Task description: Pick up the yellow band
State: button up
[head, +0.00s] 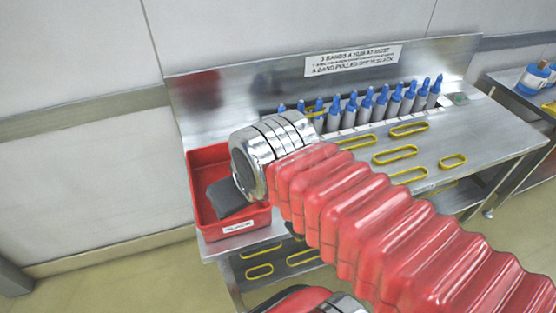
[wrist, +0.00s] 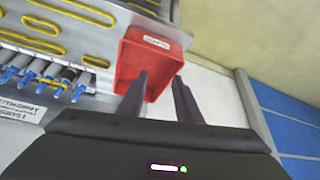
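Several yellow bands lie flat on the steel bench, among them a long one (head: 395,155), one at the back (head: 408,129) and a small one (head: 452,161). Long bands also show in the wrist view (wrist: 32,43). Another yellow band (wrist: 96,61) sits at the blue-tipped pegs, near the bin end of the row. My gripper (wrist: 160,75) is over the red bin, its two dark fingers apart with nothing seen between them. In the head view my gripper (head: 230,197) is a dark block, its fingers not separable. My red arm hides part of the bench.
The red bin (head: 205,158) with a white label stands at the bench's left end. A row of grey pegs with blue tips (head: 365,108) lines the back below a sign (head: 353,61). More bands lie on the lower shelf (head: 270,256). Another table stands at right.

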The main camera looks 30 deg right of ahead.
jog(key=o, duration=0.3)
jog(key=shift+w, duration=0.15)
jog(key=shift+o, duration=0.8)
jog(key=shift+w+d, duration=0.2)
jog(key=shift+w, duration=0.05)
jog(key=o, duration=0.6)
jog(key=w+d, duration=0.3)
jog(key=w, duration=0.2)
jog(key=shift+w+f+m, duration=0.3)
jog(key=shift+w, duration=0.05)
jog(key=o, duration=0.6)
jog(key=w+d+f, duration=0.2)
jog(key=w+d, duration=0.4)
jog(key=shift+f+m+g+h, duration=0.2)
jog(key=shift+m+g+h, duration=0.1)
jog(key=shift+m, duration=0.1)
jog(key=shift+o, duration=0.5)
jog(key=w+d+f, duration=0.3)
jog(key=d, duration=0.3)
jog(key=shift+w+m, duration=0.3)
jog(key=shift+w, duration=0.05)
jog(key=w+d+f+m, duration=0.1)
jog(key=w+d+f, duration=0.2)
jog(key=d+f, duration=0.3)
jog(key=d, duration=0.3)
jog(key=shift+w+d+g+h, duration=0.15)
jog(key=shift+g+h, duration=0.15)
jog(key=shift+f, duration=0.1)
